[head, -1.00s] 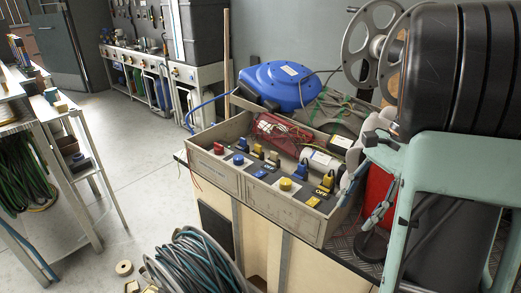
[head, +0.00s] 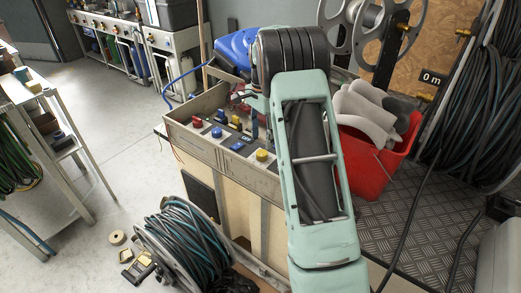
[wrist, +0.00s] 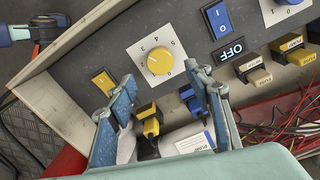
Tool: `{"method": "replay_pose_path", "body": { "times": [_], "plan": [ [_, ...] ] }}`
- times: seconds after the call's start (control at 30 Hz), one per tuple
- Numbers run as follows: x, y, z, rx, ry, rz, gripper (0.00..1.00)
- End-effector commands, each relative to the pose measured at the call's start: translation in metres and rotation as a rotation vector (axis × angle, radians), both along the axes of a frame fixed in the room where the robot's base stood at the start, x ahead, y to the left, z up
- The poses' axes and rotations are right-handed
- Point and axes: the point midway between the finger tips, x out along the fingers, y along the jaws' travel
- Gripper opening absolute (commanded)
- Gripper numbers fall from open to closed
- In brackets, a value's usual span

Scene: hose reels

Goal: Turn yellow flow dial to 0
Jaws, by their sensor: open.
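The yellow flow dial (wrist: 160,61) is a round knob on a white square plate with printed numbers, on the sloped dark panel in the wrist view. I cannot read clearly which number it points to. It also shows in the head view (head: 262,155), just left of my arm. My gripper (wrist: 160,76) is open and empty. Its two blue-grey fingers stand apart, with the tips at the dial plate's lower left and lower right corners. The dial lies between and just beyond them, and I see no contact. In the head view my arm hides most of the gripper.
A yellow rocker switch (wrist: 104,82) is beside the left finger. A blue switch (wrist: 217,19) and a blue dial (wrist: 290,2) are to the right. Yellow and blue plugs and a white cylinder (wrist: 187,143) lie below. A red bin (head: 385,155) stands right of my arm.

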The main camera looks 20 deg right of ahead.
Motion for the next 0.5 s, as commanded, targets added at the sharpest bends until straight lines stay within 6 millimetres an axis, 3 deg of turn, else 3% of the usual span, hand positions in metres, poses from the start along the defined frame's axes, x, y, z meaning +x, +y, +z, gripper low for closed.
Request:
{"method": "replay_pose_path", "body": {
  "times": [0.2, 0.5],
  "plan": [
    [-0.001, 0.0, -0.041, 0.001, 0.001, 0.0, 0.47],
    [0.0, 0.0, -0.061, 0.0, 0.0, 0.0, 0.47]
  ]
}}
